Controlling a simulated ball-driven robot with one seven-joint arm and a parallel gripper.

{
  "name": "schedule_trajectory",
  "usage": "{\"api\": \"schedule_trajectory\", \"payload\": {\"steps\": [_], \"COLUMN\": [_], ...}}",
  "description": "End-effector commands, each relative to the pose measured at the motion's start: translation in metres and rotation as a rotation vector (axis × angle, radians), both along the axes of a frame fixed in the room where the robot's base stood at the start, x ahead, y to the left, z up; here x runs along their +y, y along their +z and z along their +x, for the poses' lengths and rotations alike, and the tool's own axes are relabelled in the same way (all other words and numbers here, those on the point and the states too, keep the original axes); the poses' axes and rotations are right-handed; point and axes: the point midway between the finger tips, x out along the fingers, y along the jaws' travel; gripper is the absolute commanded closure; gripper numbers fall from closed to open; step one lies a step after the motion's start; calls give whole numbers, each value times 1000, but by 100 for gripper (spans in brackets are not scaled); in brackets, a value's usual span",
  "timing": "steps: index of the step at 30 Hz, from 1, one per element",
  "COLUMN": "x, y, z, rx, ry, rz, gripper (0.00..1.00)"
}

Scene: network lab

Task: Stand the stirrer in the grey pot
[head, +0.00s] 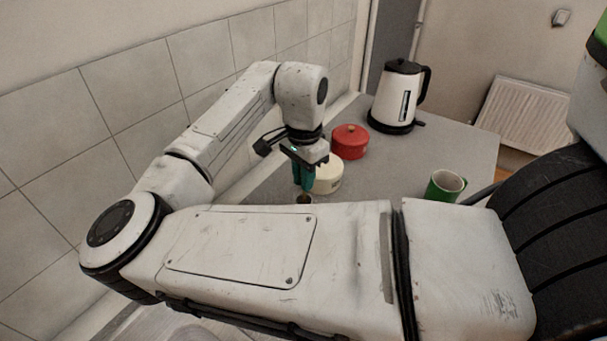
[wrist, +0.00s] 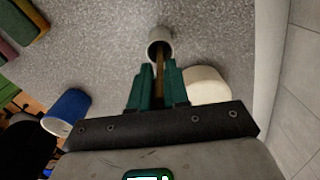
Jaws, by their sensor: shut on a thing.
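My gripper (head: 304,182) points down over the counter, its green fingers closed on the stirrer. In the wrist view, the stirrer (wrist: 160,77) is a thin brown stick between the fingertips (wrist: 159,68). The grey pot (wrist: 165,35) is a small round open cup just beyond the fingertips. The stirrer's far end overlaps the pot's opening; how deep it reaches, I cannot tell. In the head view, only the pot's rim (head: 304,203) shows under the gripper; my arm hides the rest.
A cream container (head: 328,178) stands close beside the gripper, with a red lidded pot (head: 350,145) behind it. A kettle (head: 398,97) stands farther back and a green mug (head: 443,187) to the right. The wrist view shows a blue cup (wrist: 67,110). A tiled wall borders the counter.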

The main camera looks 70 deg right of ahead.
Motion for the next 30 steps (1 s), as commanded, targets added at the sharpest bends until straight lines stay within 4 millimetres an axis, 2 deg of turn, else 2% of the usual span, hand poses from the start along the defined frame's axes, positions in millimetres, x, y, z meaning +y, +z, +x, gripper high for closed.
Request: {"api": "schedule_trajectory", "payload": {"steps": [9, 10, 17, 25, 30], "x": [0, 0, 0, 0, -1], "y": [-3, -2, -2, 0, 14], "z": [0, 0, 0, 0, 1], "rx": [1, 0, 0, -1, -2], "ry": [0, 0, 0, 0, 0], "rz": [0, 0, 0, 0, -1], "gripper": [100, 82, 60, 59, 59]}}
